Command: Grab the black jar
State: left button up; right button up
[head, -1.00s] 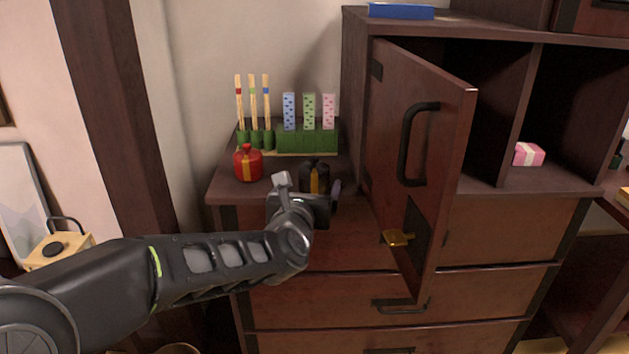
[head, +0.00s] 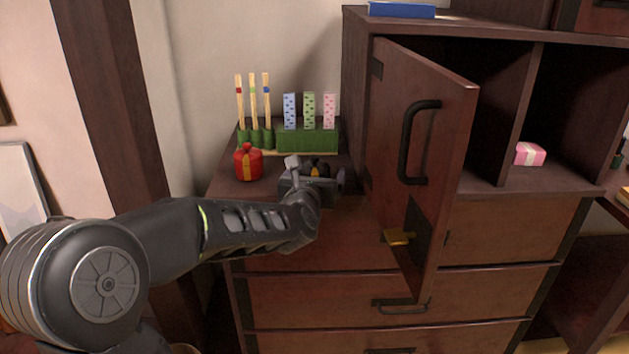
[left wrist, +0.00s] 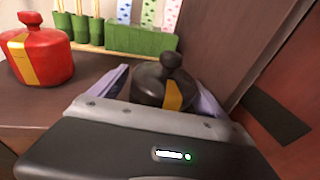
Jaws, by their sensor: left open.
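The black jar (left wrist: 158,86) has a round knob lid and a gold stripe. It stands on the low cabinet top. In the head view the black jar (head: 322,168) is mostly hidden behind my left gripper (head: 318,176). In the left wrist view my left gripper (left wrist: 160,95) is open, with one pale finger on each side of the jar. I cannot tell whether the fingers touch it. My right gripper is not in view.
A red jar (head: 247,163) stands to the left of the black jar. A green rack (head: 307,139) with patterned blocks and sticks stands behind. An open cabinet door (head: 418,150) stands close on the right. A pink box (head: 529,154) sits in the cabinet.

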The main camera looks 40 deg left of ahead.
pick_arm(q)
jog(key=shift+w+a, duration=0.1)
jog(key=shift+w, duration=0.05)
jog(key=shift+c, duration=0.4)
grip_shut()
dwell(0.9)
